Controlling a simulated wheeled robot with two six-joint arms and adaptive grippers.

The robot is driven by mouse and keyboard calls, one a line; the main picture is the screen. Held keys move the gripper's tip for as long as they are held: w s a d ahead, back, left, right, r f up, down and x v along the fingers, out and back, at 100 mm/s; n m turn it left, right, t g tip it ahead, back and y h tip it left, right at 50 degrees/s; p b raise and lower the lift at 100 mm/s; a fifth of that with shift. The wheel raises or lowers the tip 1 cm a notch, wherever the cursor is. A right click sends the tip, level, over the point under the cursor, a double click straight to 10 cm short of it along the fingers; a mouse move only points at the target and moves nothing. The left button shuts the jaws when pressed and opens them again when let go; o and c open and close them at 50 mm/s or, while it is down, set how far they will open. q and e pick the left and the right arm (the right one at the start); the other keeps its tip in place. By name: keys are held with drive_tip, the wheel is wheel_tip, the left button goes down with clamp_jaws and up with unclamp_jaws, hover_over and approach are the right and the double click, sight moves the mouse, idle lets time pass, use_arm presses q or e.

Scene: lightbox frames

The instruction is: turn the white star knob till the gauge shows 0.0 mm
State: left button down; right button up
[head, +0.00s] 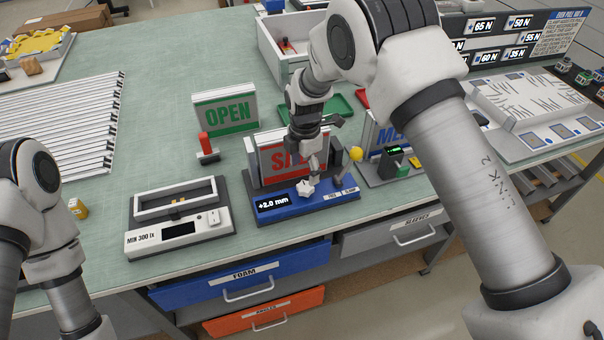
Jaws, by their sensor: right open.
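The white star knob (306,188) sits on the front of a blue fixture (290,208) at the bench's front edge. The gauge (272,202) on its left reads +2.0 mm.
A yellow-balled lever (355,154) stands close right of the knob. A green OPEN sign (225,108) and red-handled tool (207,148) are behind left. A light meter box (180,216) is left. A small black device (393,160) is right.

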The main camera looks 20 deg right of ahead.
sight(305, 187)
drive_tip(key=f, duration=0.1)
drive_tip(key=s+f+p, duration=0.1)
drive_tip(key=shift+s+f, duration=0.1)
drive_tip(key=shift+f, duration=0.2)
drive_tip(key=f, duration=0.2)
drive_tip(key=shift+w+d+f+p, duration=0.1)
drive_tip(key=shift+w+f+p, duration=0.2)
drive_tip(key=shift+f, duration=0.05)
drive_tip(key=shift+w+f, duration=0.2)
drive_tip(key=shift+f, duration=0.1)
drive_tip(key=shift+s+r, duration=0.2)
drive_tip(key=shift+s, duration=0.05)
drive_tip(key=c, duration=0.5)
use_arm(q)
drive_tip(key=shift+s+r, duration=0.25)
drive_tip(key=shift+r, duration=0.8)
use_arm(e)
drive_tip(key=c, duration=0.7)
use_arm(q)
drive_tip(key=shift+f, duration=0.2)
use_arm(e)
drive_tip(key=shift+o, duration=0.2)
drive_tip(key=shift+m, duration=0.4)
